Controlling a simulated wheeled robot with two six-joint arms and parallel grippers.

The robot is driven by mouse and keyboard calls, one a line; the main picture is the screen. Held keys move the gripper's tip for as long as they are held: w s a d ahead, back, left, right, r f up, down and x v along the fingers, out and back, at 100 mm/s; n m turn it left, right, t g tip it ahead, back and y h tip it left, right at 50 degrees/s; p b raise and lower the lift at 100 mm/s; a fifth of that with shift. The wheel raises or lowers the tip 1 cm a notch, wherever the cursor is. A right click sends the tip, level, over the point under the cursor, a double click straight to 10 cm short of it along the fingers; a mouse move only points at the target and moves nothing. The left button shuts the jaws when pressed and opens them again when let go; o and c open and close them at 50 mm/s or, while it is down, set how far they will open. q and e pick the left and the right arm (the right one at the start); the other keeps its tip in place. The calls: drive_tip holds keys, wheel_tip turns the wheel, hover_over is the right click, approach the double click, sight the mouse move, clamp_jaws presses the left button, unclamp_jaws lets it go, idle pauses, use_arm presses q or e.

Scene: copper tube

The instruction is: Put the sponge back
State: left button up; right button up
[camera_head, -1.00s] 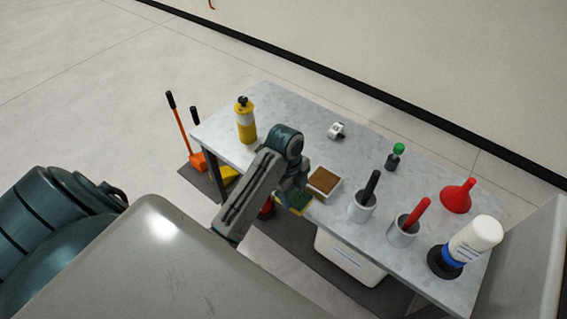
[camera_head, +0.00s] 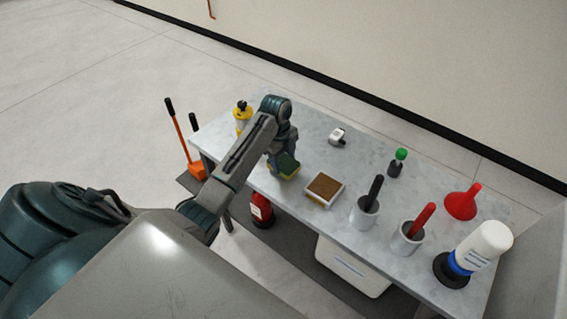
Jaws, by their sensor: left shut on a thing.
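My left gripper (camera_head: 279,157) is shut on a small sponge (camera_head: 286,166), dark green on top with a yellow lower part. The sponge is held over the near edge of the grey table (camera_head: 309,158); whether it touches the top I cannot tell. A shallow white tray (camera_head: 312,199) with a brown surface inside sits to the right of the sponge, apart from it. The gripper's fingers are partly hidden by my wrist. My right gripper is not in view.
A yellow bottle (camera_head: 241,122) stands behind my left arm. A small white device (camera_head: 338,137) lies farther back.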

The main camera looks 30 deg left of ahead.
sight(283, 161)
use_arm(q)
drive_tip(key=shift+s+f, duration=0.1)
drive_tip(key=shift+f, duration=0.85)
drive_tip(key=o, duration=1)
drive_tip(key=shift+c, duration=0.2)
drive_tip(key=o, duration=0.3)
drive_tip(key=shift+f, duration=0.1)
drive_tip(key=shift+o, duration=0.2)
drive_tip(key=shift+a+r, duration=0.1)
drive_tip(key=shift+r, duration=0.45)
drive_tip(key=r, duration=0.3)
drive_tip(key=r+b, duration=0.1)
drive_tip(key=r, duration=0.1)
drive_tip(key=shift+a, duration=0.35)
drive_tip(key=r+p, duration=0.1)
drive_tip(key=r, duration=0.1)
drive_tip(key=r+p, duration=0.1)
drive_tip(key=r, duration=0.1)
drive_tip(key=shift+a+r, duration=0.2)
drive_tip(key=shift+r, duration=0.05)
drive_tip(key=shift+a+r+p, duration=0.1)
drive_tip(key=shift+r+p, duration=0.65)
drive_tip(key=shift+p, duration=0.05)
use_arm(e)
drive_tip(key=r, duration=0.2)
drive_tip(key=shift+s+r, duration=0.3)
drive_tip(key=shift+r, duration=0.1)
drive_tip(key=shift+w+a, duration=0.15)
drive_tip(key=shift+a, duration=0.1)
